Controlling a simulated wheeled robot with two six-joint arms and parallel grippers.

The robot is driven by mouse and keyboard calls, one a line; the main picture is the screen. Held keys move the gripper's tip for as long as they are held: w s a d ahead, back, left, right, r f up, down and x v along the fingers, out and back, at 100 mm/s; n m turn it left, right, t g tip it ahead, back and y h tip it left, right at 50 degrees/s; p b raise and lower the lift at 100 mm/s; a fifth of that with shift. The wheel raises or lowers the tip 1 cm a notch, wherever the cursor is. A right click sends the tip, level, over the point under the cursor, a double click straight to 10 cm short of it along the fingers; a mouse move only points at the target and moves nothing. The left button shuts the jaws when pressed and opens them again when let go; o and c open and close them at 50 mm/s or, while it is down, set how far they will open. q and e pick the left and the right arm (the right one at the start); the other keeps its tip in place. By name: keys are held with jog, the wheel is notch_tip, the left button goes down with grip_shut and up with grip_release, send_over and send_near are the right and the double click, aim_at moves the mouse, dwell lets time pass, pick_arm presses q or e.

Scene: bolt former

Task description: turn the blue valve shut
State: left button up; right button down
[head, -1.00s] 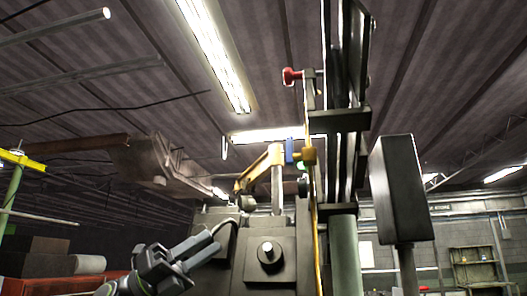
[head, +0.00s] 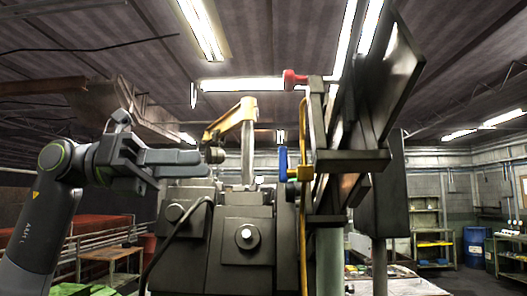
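The blue valve (head: 283,163) is a small upright blue handle beside a brass-coloured fitting (head: 302,173), on the yellow pipe at the machine's right front. My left gripper (head: 205,163) is in the left half of the head view, with its fingers pointing right, towards the valve. It is apart from the valve in the picture, with part of the machine between them. The fingers are seen nearly side-on, so the gap between them is unclear. I see nothing held in them. My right gripper is not in view.
The grey machine (head: 247,238) with protruding bolts fills the lower middle. A yellow arm (head: 232,118) rises above it. A red knob (head: 293,78) sits above the valve. A large dark panel (head: 385,100) stands at right. A blue barrel (head: 474,247) and shelves are far right.

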pick_arm(q)
jog(key=d+p, duration=0.4)
jog(key=d, duration=0.7)
jog(key=shift+d, duration=0.15)
grip_shut()
